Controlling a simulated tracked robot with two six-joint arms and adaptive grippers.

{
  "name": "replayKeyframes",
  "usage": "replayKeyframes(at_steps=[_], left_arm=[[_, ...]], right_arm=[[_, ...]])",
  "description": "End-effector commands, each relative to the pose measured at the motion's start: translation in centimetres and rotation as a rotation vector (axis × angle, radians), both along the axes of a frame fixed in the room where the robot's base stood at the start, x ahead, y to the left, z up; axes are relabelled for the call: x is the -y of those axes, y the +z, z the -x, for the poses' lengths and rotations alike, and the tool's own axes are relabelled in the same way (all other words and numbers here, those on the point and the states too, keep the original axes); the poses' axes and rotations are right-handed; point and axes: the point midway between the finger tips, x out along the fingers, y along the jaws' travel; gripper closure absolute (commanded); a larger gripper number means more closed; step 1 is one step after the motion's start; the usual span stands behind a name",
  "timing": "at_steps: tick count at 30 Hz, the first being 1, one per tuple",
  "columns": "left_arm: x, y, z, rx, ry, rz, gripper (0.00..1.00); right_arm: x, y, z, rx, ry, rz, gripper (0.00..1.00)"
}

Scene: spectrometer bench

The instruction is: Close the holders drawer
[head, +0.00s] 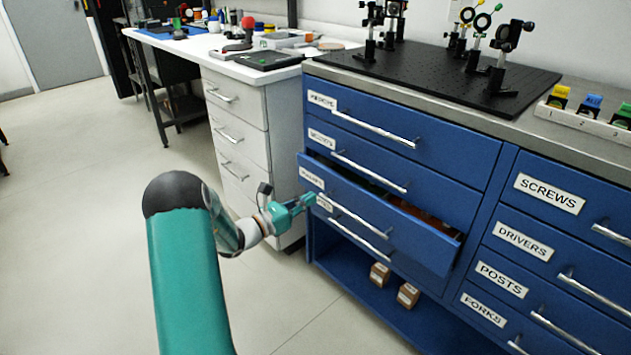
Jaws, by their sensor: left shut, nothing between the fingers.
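The blue cabinet's left column has an open drawer (385,207), third from the top. It is pulled out part way, and brown and green contents show inside it. Its label is partly visible but too small to read surely. Its silver bar handle (350,219) runs along the front. My left gripper (311,199) is teal and shut, with nothing in it. Its tip is at the left part of the open drawer's front, near the label and handle; I cannot tell whether it touches. My right gripper is not in view.
The drawers above (390,160) are shut, as is the right column with SCREWS (550,193), DRIVERS, POSTS and FORKS labels. Two small brown boxes (408,295) sit on the low shelf. A black optics breadboard (440,75) is on top. The floor at left is clear.

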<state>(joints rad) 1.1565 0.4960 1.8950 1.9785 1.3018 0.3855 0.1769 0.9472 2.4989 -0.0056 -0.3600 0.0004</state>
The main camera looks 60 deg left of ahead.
Motion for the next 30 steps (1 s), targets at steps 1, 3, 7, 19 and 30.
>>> replayKeyframes(at_steps=[1,3,7,19,30], left_arm=[[-2.0,0.6,0.2,-0.001,0.004,-0.013,1.00],[-4.3,0.8,0.7,-0.008,0.008,-0.029,1.00],[-7.6,0.2,2.2,-0.029,0.031,-0.067,1.00],[-9.2,-1.4,-0.1,-0.045,0.058,-0.053,1.00],[-10.2,-1.3,-7.4,-0.044,0.059,-0.054,1.00]], right_arm=[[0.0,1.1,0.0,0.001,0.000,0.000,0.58],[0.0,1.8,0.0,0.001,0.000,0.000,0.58],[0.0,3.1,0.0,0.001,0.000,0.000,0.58],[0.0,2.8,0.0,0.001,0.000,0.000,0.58],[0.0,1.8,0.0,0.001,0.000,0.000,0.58]])
